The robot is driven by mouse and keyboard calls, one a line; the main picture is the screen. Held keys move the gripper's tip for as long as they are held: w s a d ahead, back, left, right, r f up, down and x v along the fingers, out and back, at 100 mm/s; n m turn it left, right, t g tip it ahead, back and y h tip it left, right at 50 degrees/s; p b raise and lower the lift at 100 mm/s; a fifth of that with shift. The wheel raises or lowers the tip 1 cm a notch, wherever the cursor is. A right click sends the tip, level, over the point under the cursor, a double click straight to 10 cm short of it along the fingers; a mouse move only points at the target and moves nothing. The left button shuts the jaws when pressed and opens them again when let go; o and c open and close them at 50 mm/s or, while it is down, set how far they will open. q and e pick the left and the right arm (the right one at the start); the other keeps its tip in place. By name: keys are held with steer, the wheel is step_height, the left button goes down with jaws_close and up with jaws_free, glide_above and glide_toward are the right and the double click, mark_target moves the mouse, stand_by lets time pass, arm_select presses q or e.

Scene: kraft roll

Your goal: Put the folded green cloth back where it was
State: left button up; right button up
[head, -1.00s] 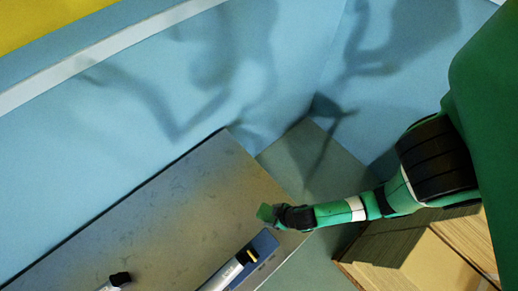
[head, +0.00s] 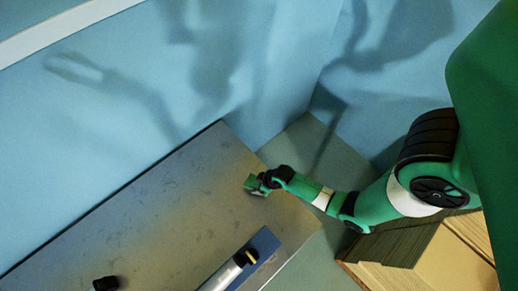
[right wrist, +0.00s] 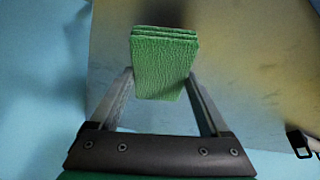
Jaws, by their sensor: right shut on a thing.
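The folded green cloth (head: 250,182) is a small, thick, layered pad in the head view. In the right wrist view the cloth (right wrist: 162,65) stands between the two fingers, its folded layers at the top edge. My right gripper (head: 257,183) is shut on the cloth over the far right part of the grey table (head: 170,205). I cannot tell how far the cloth is above the tabletop. My left gripper is not in view.
A blue flat piece with a pale, black-capped object (head: 236,266) is at the table's front edge. Another black-capped object (head: 105,284) is at the bottom left. Brown cardboard (head: 440,260) lies at the lower right. The middle of the table is clear. A blue wall (head: 120,90) stands behind.

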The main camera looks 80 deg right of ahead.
steer(key=shift+f+b, duration=0.3)
steer(key=shift+f, duration=1.1)
steer(key=shift+f, duration=0.2)
steer(key=o, duration=1.3)
steer(key=p+v, duration=0.3)
steer(key=v, duration=0.4)
steer(key=shift+w+r, duration=0.1)
steer(key=shift+r, duration=0.15)
steer(key=p+v, duration=0.4)
steer(key=shift+r, duration=0.35)
steer(key=shift+s+r+p, duration=0.15)
steer(key=shift+s+p, duration=0.15)
steer(key=shift+p, duration=0.1)
